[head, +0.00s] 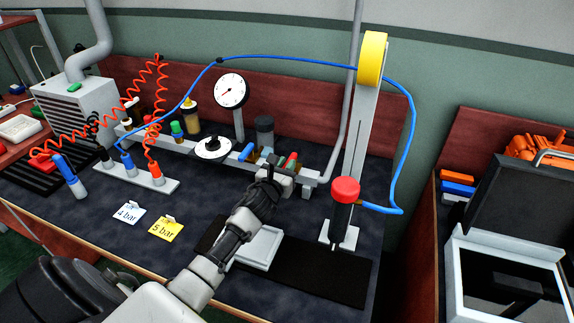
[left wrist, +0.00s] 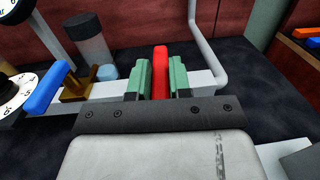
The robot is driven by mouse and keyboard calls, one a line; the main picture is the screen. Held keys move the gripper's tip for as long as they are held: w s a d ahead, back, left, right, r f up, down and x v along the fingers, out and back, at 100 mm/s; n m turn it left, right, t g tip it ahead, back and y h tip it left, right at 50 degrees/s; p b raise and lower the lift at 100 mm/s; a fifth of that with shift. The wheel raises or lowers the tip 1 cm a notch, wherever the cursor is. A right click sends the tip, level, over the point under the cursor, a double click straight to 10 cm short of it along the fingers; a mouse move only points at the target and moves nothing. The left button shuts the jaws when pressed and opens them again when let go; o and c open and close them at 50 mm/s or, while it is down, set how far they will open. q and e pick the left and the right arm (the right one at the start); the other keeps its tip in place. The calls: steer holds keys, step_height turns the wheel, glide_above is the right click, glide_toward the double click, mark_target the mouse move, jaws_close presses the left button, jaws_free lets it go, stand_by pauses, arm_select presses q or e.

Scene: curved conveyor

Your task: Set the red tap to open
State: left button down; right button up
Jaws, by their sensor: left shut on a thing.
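The red tap handle (head: 292,158) is on the grey pipe manifold (head: 212,153) along the back of the bench. My left gripper (head: 284,172) reaches it from the front and is shut on it. In the left wrist view the red handle (left wrist: 160,72) stands between the two green finger pads (left wrist: 160,82), touching or nearly touching both. There it points away from me, across the line of the pipe. The tap's body and lower part are hidden behind the gripper. My right gripper is not in view.
A blue tap handle (head: 246,152) sits just left, with a white dial (head: 212,148) beyond it. A gauge (head: 231,91) rises behind. A vertical pipe (head: 347,100) is close by.

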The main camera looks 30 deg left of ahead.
arm_select(q)
steer(key=shift+a+m+h, duration=0.4)
steer(key=shift+m+h, duration=0.3)
steer(key=shift+h, duration=0.4)
steer(key=shift+w+a+m+g+h+b, duration=0.1)
steer(key=shift+a+m+g+h+b, duration=0.25)
steer(key=shift+m+h+b, duration=0.85)
steer(key=shift+w+a+m+g+h+b, duration=0.1)
steer(key=shift+a+m+h+b, duration=0.45)
steer(key=shift+h, duration=1.05)
steer(key=shift+a+m+g+h+b, duration=0.3)
steer(key=shift+m+h+b, duration=0.75)
steer(key=shift+h, duration=0.35)
steer(key=c, duration=1)
jaws_free()
steer(key=shift+c, duration=0.2)
